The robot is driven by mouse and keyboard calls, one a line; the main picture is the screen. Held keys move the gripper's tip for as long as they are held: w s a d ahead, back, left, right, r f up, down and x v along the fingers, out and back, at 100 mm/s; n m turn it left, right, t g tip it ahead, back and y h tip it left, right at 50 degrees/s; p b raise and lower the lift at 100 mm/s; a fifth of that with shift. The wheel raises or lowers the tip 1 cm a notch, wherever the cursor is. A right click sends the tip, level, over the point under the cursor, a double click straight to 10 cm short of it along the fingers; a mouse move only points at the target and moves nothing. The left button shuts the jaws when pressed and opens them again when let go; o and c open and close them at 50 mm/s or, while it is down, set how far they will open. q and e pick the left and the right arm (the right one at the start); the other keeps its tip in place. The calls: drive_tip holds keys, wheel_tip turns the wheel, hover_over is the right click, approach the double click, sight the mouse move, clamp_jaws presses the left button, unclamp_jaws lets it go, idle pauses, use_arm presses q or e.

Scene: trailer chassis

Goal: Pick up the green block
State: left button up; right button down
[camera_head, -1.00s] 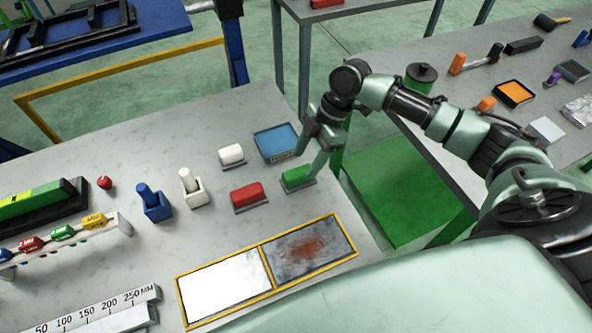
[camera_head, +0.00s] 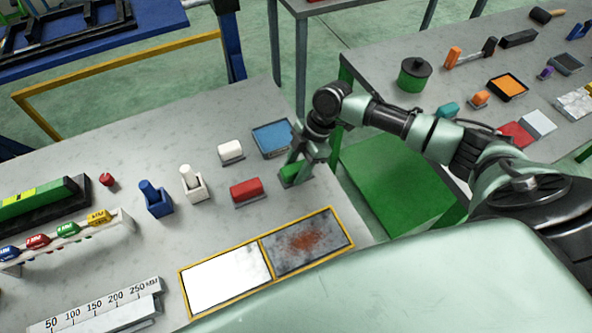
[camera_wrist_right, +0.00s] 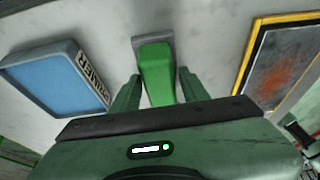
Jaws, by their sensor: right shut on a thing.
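The green block (camera_head: 289,173) sits on the grey table (camera_head: 120,190), right of the red block and in front of the blue primer tray. My right gripper (camera_head: 302,165) reaches down over it from the right and hides part of it. In the right wrist view the green block (camera_wrist_right: 156,72) lies between the two green fingers of my right gripper (camera_wrist_right: 156,90), with its far end on a grey base. The gripper is shut on the block. My left gripper is not in view.
A red block (camera_head: 246,191), a white block (camera_head: 231,152) and the blue primer tray (camera_head: 272,138) stand close by. A yellow-framed panel (camera_head: 266,262) with a white half and a rusty half lies in front. The table's right edge is near.

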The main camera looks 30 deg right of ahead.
sight(296, 167)
drive_tip(key=shift+w+r, duration=0.1)
drive_tip(key=shift+r, duration=0.6)
wheel_tip(296, 167, up, 19)
drive_tip(key=b, duration=0.4)
drive_tip(key=shift+f, duration=0.1)
